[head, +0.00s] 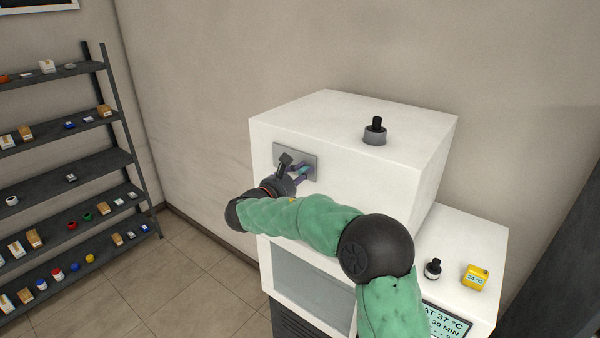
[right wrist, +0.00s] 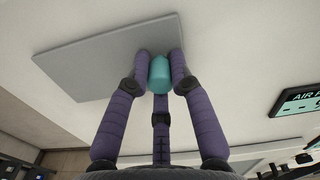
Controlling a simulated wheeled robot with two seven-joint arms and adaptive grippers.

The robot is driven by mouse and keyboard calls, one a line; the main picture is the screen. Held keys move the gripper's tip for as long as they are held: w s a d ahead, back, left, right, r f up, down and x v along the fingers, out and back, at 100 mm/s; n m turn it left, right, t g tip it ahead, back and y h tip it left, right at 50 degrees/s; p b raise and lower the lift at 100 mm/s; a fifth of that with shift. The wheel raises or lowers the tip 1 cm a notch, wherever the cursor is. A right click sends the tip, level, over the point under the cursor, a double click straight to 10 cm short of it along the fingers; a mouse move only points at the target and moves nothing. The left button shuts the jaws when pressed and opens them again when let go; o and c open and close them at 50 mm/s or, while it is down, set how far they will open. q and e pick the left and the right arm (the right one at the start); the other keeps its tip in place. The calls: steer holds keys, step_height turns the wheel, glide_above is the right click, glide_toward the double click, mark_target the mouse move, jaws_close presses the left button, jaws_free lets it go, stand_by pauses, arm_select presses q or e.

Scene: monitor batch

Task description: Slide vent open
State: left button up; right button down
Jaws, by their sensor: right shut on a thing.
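The vent is a flat grey plate (head: 296,158) on the front of a white cabinet-like machine (head: 345,120). It also shows in the right wrist view as a grey panel (right wrist: 95,68) with a teal knob (right wrist: 159,74) at its right part. My right gripper (head: 306,171) is at the plate, its purple fingers shut around the teal knob. The fingers (right wrist: 160,70) sit on both sides of the knob in the right wrist view. My green-sleeved arm covers part of the front below the plate. My left gripper is not in view.
A black knob (head: 375,131) stands on top of the machine. A lower side section carries a black-capped item (head: 433,268), a yellow 24 °C device (head: 476,277) and a display (head: 446,320). Shelves (head: 70,160) with small items stand at left.

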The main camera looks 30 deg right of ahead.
steer(key=s+d, duration=0.1)
steer(key=s, duration=0.2)
steer(key=s+d+b, duration=0.1)
steer(key=s+d, duration=0.1)
steer(key=s, duration=0.2)
steer(key=s+d+r+b, duration=0.1)
steer(key=s, duration=0.2)
steer(key=shift+s+d, duration=0.3)
steer(key=shift+s, duration=0.05)
steer(key=c, duration=1.1)
jaws_free()
steer(key=shift+f, duration=0.2)
steer(key=shift+a, duration=0.1)
steer(key=shift+a+f, duration=0.15)
steer(key=shift+a, duration=0.35)
glide_toward(346, 178)
steer(key=v, duration=0.5)
steer(key=shift+a, duration=0.35)
